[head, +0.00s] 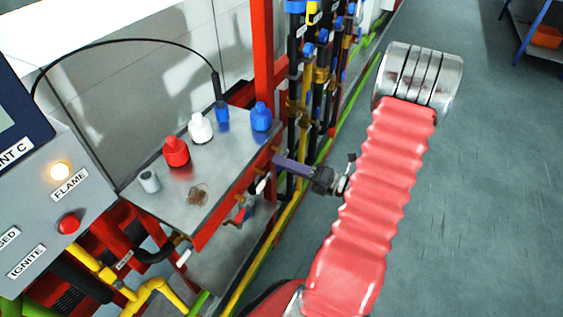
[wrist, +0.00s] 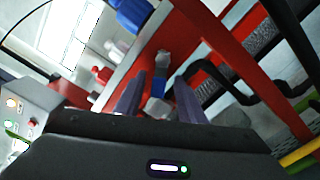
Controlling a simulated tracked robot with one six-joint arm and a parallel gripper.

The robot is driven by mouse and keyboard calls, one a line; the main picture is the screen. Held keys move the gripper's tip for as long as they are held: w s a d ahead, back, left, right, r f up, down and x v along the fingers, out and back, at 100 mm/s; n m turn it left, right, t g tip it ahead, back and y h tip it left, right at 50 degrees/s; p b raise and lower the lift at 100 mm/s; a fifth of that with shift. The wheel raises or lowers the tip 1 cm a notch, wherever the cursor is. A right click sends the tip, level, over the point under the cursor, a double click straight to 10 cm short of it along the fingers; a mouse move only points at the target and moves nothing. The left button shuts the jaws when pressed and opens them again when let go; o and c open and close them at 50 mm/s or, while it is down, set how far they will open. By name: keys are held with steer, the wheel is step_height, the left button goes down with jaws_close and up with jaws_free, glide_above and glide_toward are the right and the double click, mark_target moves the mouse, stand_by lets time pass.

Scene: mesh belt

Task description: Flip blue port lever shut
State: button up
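In the wrist view a small blue fitting (wrist: 158,88) with pale ends sticks out from the red edge of the bench. It appears between the two purple fingers of my gripper (wrist: 160,78). The fingers stand apart, with a gap on both sides of it; I cannot tell whether they touch it. In the head view my gripper (head: 279,163) is at the red front edge of the bench. A white-tipped lever (head: 262,184) hangs just below the fingers.
A red post (head: 268,60) and several pipes stand behind my gripper. Open floor (head: 470,200) lies right.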

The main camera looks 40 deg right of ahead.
steer(key=shift+x, duration=0.85)
steer(key=shift+c, duration=0.5)
jaws_close()
steer(key=shift+d, duration=0.1)
